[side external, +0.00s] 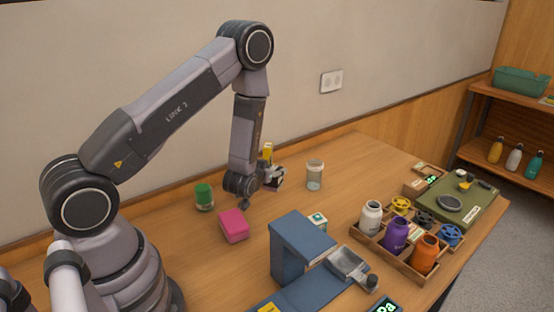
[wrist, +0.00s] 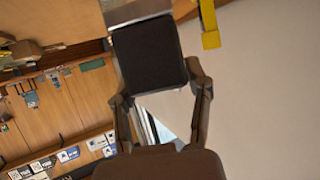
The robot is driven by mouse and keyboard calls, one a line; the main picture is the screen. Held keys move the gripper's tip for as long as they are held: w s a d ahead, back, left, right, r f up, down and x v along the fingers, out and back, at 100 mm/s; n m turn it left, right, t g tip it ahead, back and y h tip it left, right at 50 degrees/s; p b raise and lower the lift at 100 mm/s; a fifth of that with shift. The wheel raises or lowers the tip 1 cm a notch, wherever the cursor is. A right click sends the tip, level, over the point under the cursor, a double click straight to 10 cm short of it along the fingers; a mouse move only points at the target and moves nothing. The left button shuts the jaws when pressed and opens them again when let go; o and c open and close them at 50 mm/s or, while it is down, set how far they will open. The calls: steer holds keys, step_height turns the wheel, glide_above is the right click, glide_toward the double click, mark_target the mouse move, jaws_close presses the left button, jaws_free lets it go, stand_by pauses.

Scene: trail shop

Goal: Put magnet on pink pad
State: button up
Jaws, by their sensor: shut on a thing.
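The pink pad (side external: 233,224) is a thick pink block on the table, below and left of my gripper in the side view. My gripper (side external: 271,178) is raised above the table and turned sideways, toward the right. In the wrist view my gripper (wrist: 160,92) has a finger on each side of a dark, rounded square block (wrist: 148,55) with a grey edge. It is shut on this block, which I take to be the magnet. In the side view the block is small and partly hidden by the fingers. The block is apart from the pad.
A green jar (side external: 204,196) stands left of the pad, a clear jar (side external: 315,176) right of my gripper. A blue stand (side external: 292,250) is in front. A wooden tray (side external: 358,236) holds bottles and wheels. A yellow strip (wrist: 208,25) shows in the wrist view.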

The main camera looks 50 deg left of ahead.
steer(key=s+r+n+g+y, duration=0.3)
steer(key=s+n+g+y, duration=0.35)
steer(key=s, duration=0.65)
steer(key=n, duration=0.1)
glide_above(233, 220)
steer(key=shift+h, duration=0.35)
step_height(233, 220, down, 7)
steer(key=shift+f, duration=0.2)
steer(key=shift+f, duration=0.1)
steer(key=o, duration=1.2)
steer(key=shift+o, duration=0.2)
